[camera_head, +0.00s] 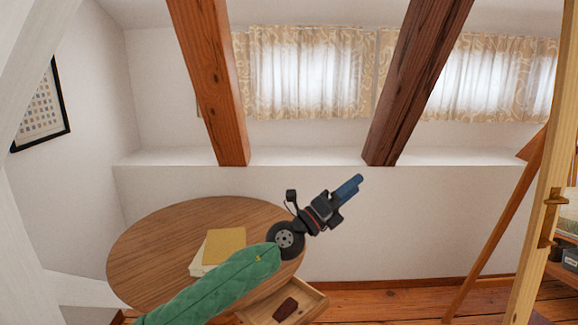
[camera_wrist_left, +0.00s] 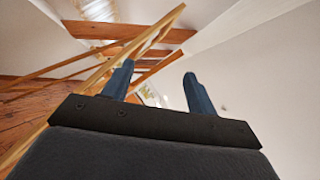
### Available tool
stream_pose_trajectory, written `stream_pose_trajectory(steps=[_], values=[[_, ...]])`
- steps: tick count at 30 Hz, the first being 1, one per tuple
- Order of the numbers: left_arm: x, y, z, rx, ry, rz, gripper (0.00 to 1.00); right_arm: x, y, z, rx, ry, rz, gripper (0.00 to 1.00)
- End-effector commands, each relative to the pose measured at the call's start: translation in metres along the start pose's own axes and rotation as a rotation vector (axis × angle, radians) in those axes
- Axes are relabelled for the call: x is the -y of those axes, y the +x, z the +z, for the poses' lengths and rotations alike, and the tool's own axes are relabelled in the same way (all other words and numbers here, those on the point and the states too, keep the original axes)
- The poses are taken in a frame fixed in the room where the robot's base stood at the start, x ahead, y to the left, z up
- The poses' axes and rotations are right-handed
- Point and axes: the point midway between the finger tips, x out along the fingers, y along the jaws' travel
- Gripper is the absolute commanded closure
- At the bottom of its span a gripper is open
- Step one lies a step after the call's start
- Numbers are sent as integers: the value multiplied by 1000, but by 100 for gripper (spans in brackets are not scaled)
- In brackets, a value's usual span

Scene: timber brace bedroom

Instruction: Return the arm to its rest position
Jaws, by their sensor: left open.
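My left arm, in a green sleeve, comes in from the lower left in the head view and reaches over the round wooden table (camera_head: 150,245). My left gripper (camera_head: 358,182) has blue fingers and is held in the air beyond the table's right edge, pointing up and right. In the left wrist view its two fingers (camera_wrist_left: 160,85) stand apart with nothing between them. My right gripper does not show.
A yellow notebook (camera_head: 224,246) lies on the table with paler paper under it. Below the table's right side, an open drawer (camera_head: 317,297) holds a dark reddish-brown object (camera_head: 286,308). Sloping timber beams (camera_head: 212,80) and a wooden door frame (camera_head: 545,220) flank free wall space.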

Motion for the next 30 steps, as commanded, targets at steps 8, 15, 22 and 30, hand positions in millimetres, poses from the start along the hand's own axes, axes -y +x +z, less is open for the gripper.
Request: stream_pose_trajectory(steps=[8,15,22,30], values=[[37,-28,92,491,-302,-53,42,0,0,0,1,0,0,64],[12,-97,131,900,-623,51,42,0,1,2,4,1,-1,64],[-40,-193,106,1252,-967,300,42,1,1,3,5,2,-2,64],[-78,-295,25,1487,-1285,634,42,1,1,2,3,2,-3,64]])
